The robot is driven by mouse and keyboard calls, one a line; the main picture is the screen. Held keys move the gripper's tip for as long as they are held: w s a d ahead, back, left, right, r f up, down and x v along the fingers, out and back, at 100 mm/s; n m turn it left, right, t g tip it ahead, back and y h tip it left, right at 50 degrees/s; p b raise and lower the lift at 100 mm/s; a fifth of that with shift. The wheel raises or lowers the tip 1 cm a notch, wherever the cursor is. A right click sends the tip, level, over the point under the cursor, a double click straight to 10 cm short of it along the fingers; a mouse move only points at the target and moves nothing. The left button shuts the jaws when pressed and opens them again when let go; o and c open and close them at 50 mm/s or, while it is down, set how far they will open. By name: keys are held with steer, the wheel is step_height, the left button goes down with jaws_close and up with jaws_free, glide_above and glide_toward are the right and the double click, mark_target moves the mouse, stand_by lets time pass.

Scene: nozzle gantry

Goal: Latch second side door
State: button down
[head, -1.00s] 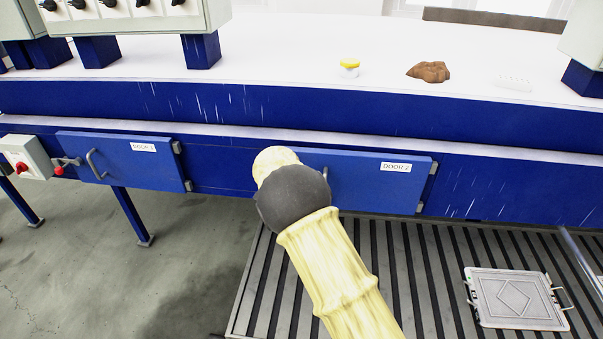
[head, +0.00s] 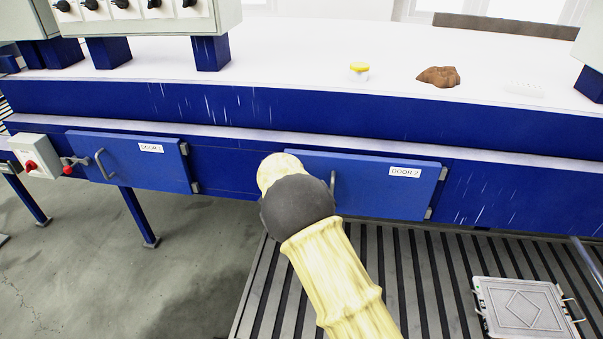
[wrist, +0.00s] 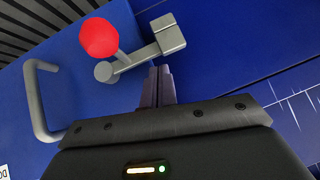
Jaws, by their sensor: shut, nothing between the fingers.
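The blue door 2 (head: 365,183) looks closed against the blue frame, with its grey handle (head: 333,183) at its left end. In the wrist view that handle (wrist: 40,105) is at the left. A latch with a red knob (wrist: 100,37) and a grey lever bar (wrist: 135,58) is at the upper middle. The bar extends from a round pivot on the door towards a grey catch block (wrist: 168,33) and appears to meet it. My gripper (wrist: 159,75) is shut and empty, its fingertips close beside the bar. Whether they touch it is unclear. My arm hides the latch and gripper in the head view.
Door 1 (head: 130,160) is closed at the left, with its own red-knobbed latch (head: 68,169) and a switch box (head: 35,156). A yellow-capped jar (head: 359,72) and a brown lump (head: 438,77) sit on the white top. A grey case (head: 525,308) lies on the slatted platform.

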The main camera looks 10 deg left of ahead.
steer(key=s+r+b, duration=0.1)
steer(key=s+r, duration=0.6)
steer(key=r, duration=0.4)
steer(key=shift+d+b, duration=0.25)
steer(key=shift+b, duration=0.15)
steer(key=shift+f, duration=0.15)
